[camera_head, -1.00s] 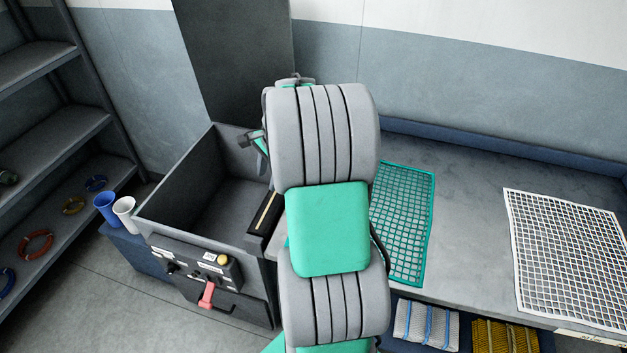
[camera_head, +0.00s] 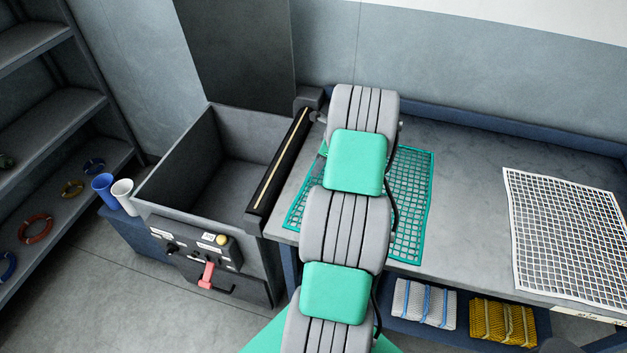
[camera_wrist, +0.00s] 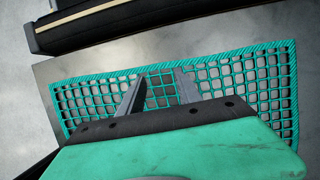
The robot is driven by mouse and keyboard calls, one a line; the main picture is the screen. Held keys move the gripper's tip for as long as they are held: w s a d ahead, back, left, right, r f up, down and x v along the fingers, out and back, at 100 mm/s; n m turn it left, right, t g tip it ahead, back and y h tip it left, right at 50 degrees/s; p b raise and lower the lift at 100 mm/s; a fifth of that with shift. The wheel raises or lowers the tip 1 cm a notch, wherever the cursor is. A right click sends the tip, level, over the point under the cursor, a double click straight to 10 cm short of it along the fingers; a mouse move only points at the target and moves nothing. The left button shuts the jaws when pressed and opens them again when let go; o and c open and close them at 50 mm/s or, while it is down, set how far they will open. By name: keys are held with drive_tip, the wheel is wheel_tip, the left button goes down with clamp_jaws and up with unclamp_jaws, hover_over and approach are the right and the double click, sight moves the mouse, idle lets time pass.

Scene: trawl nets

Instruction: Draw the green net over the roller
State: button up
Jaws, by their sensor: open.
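The green net (camera_head: 412,195) lies flat on the table's left part, its middle hidden by my arm in the head view. The roller (camera_head: 279,172), dark with a pale stripe, runs along the table's left edge beside the bin. In the wrist view the roller (camera_wrist: 120,18) crosses the top left, apart from the net (camera_wrist: 265,85). My gripper (camera_wrist: 158,90) is open above the net, its two fingers pointing toward the net's roller-side edge. Net mesh shows between the fingers. I cannot tell whether they touch it. In the head view my arm hides the gripper.
An open grey bin (camera_head: 182,163) stands left of the roller, with a control panel and red lever (camera_head: 206,275) on its front. A white net (camera_head: 570,240) lies on the table's right. Folded nets lie on the shelf below. Bare table lies between the two nets.

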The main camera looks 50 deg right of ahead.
drive_tip(key=shift+x, duration=1.05)
drive_tip(key=shift+a, duration=0.15)
clamp_jaws()
idle(0.3)
wheel_tip(320, 180, up, 7)
drive_tip(key=p, duration=0.5)
